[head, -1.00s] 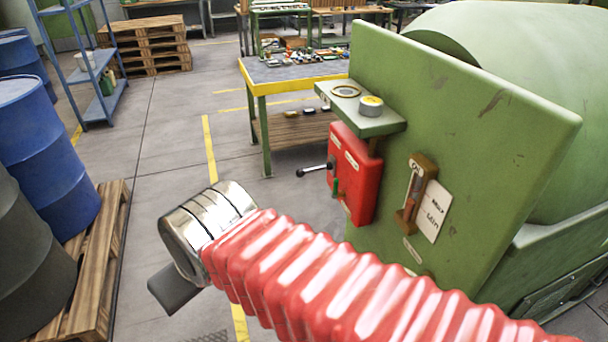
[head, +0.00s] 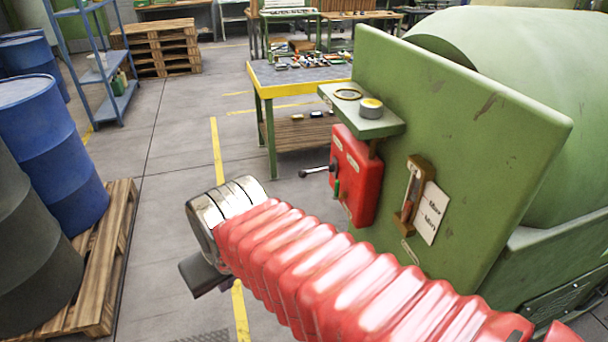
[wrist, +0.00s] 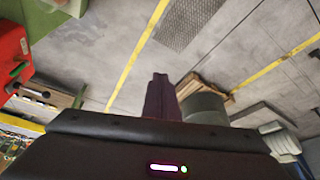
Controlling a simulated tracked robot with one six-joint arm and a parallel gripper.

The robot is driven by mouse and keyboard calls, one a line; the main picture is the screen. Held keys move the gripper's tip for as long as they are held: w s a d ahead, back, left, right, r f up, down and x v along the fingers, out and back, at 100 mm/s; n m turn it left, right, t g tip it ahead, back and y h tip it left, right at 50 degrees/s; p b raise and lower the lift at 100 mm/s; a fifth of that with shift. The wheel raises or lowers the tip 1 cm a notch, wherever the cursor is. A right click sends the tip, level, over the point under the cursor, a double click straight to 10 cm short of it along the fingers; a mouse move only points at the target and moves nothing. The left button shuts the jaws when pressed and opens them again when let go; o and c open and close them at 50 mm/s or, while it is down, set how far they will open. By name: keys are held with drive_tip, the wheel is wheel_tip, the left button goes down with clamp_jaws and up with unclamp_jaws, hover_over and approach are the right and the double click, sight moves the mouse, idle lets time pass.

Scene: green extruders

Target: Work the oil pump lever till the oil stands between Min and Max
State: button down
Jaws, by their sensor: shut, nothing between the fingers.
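The red oil pump box (head: 356,178) is fixed to the green machine panel (head: 480,130). Its lever (head: 315,170), a metal rod with a dark knob, sticks out to the left. The oil gauge (head: 413,195) is a brown-framed upright tube right of the pump, with a white Max/Min label (head: 431,213) beside it. The oil level is too small to read. My gripper (head: 205,276) is in front and lower left of the lever, apart from it. In the wrist view its fingers (wrist: 160,88) are shut and empty. Part of the red box (wrist: 12,48) shows there at the left.
The floor between pallet and machine is clear.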

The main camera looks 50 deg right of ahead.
sight(304, 174)
drive_tip(key=w+d+f+m+h, duration=0.1)
drive_tip(key=d+f+m+h, duration=0.1)
drive_tip(key=d+f, duration=0.75)
drive_tip(key=w+d+f+m+t+h, duration=0.15)
drive_tip(key=d+f, duration=0.25)
drive_tip(key=d, duration=1)
drive_tip(key=w+d+f+m+h, duration=0.1)
drive_tip(key=w+d+f+h, duration=0.1)
drive_tip(key=d+f, duration=0.7)
drive_tip(key=w+d+r+n+t+h, duration=0.1)
drive_tip(key=w+d+r+t, duration=0.2)
drive_tip(key=r, duration=0.4)
drive_tip(key=w+d+r+n+t+h, duration=0.1)
drive_tip(key=w+d+r+t+h, duration=0.1)
drive_tip(key=w+r+t, duration=0.3)
wheel_tip(304, 174, up, 2)
drive_tip(key=shift+d+r+t, duration=0.25)
drive_tip(key=shift+d+t, duration=0.2)
drive_tip(key=shift+d, duration=0.1)
